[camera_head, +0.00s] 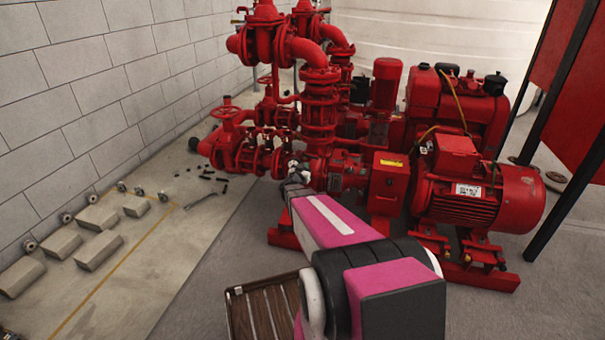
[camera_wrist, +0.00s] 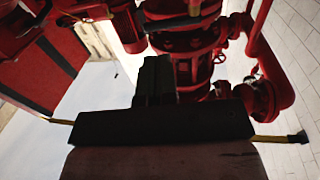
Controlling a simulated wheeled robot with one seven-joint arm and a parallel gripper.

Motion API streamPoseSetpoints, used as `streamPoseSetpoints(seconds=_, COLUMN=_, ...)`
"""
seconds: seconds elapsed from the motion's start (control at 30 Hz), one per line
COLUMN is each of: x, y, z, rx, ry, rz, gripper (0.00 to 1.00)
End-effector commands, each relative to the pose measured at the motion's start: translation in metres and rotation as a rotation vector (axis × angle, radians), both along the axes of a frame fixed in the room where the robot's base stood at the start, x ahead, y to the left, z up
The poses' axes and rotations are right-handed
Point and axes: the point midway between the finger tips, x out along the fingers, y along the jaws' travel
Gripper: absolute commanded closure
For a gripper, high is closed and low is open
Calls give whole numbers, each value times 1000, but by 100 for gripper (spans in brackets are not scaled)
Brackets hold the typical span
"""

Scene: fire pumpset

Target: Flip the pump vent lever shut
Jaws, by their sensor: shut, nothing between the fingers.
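The red pump (camera_head: 338,172) stands in the middle of the head view, joined to red pipework and valves. My gripper (camera_head: 297,172) is at the far end of my pink and white arm, close in front of the pump's pipework. In the wrist view my gripper (camera_wrist: 157,72) shows as dark fingers, shut with nothing between them, in front of red flanged pipework (camera_wrist: 200,45). Whether the fingers touch the pipework I cannot tell. I cannot pick out the vent lever for certain in either view; it may be small, in shadow or hidden behind my gripper.
A red motor (camera_head: 480,195) sits right of the pump on a red base frame. A red handwheel (camera_head: 229,113) tops a valve at the left. A slatted brown tray (camera_head: 262,308) lies near my arm. Beige blocks (camera_head: 97,218) line the left wall. Floor between them is mostly clear.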

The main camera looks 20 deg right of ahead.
Motion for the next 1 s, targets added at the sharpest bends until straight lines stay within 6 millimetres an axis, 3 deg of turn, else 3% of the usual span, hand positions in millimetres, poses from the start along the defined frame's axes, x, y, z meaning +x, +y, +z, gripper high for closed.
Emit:
streamPoseSetpoints(seconds=0.1, x=20, y=-16, z=-2, rx=0, ry=0, rz=0, gripper=100)
streamPoseSetpoints(seconds=0.33, x=43, y=-37, z=-1, rx=0, ry=0, rz=2, gripper=100)
streamPoseSetpoints(seconds=1.0, x=58, y=-54, z=-1, rx=0, ry=0, rz=1, gripper=100)
